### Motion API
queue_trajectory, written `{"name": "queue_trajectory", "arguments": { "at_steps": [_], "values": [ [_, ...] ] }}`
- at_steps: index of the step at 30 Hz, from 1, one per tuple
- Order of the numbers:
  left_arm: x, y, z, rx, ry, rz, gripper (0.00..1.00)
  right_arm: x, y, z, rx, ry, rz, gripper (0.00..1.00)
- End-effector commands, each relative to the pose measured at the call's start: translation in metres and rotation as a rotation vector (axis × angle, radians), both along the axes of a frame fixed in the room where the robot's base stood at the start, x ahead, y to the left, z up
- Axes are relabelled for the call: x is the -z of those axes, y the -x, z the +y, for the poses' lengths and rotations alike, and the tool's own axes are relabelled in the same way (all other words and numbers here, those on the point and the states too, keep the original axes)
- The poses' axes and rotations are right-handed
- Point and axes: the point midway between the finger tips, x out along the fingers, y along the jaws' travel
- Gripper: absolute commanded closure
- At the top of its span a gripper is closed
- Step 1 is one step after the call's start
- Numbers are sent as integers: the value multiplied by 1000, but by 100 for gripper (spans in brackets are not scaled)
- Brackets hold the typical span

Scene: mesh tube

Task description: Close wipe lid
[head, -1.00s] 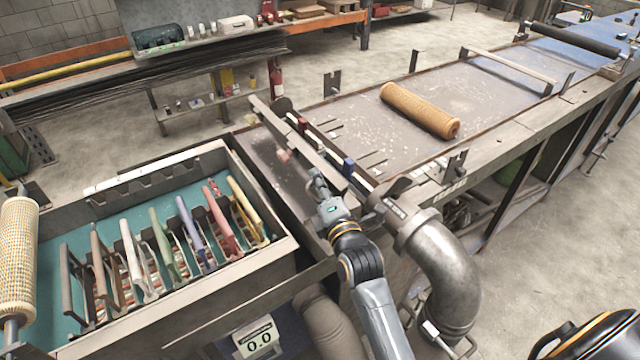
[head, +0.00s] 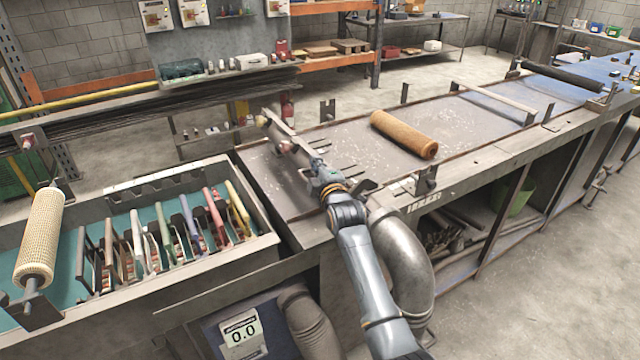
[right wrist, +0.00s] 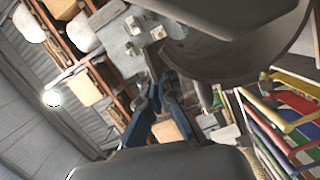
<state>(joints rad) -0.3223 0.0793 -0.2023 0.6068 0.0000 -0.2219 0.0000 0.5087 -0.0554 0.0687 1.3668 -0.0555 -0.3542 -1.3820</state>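No part is clearly marked as the wipe lid. A long grey bar (head: 280,130) stands slanted across the near end of the flat machine bed, and a lid there cannot be told apart from it. My right gripper (head: 318,178) is at the near end of this bar. Whether they touch is unclear. In the right wrist view my dark blue fingers (right wrist: 159,84) converge to nearly meeting tips, with nothing clearly held between them. A large grey curved surface (right wrist: 225,55) fills the upper right there, close to the camera. My left gripper is not in view.
A tan roll (head: 402,134) lies on the machine bed (head: 345,140). A thick grey pipe (head: 402,255) stands right of my arm.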

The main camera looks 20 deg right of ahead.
Motion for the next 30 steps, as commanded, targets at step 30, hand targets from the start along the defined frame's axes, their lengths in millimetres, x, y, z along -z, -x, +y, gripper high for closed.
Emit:
{"name": "queue_trajectory", "arguments": {
  "at_steps": [30],
  "values": [
    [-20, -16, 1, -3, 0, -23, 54, 0, -13, -31, -2, -313, 68, 100]
  ]
}}
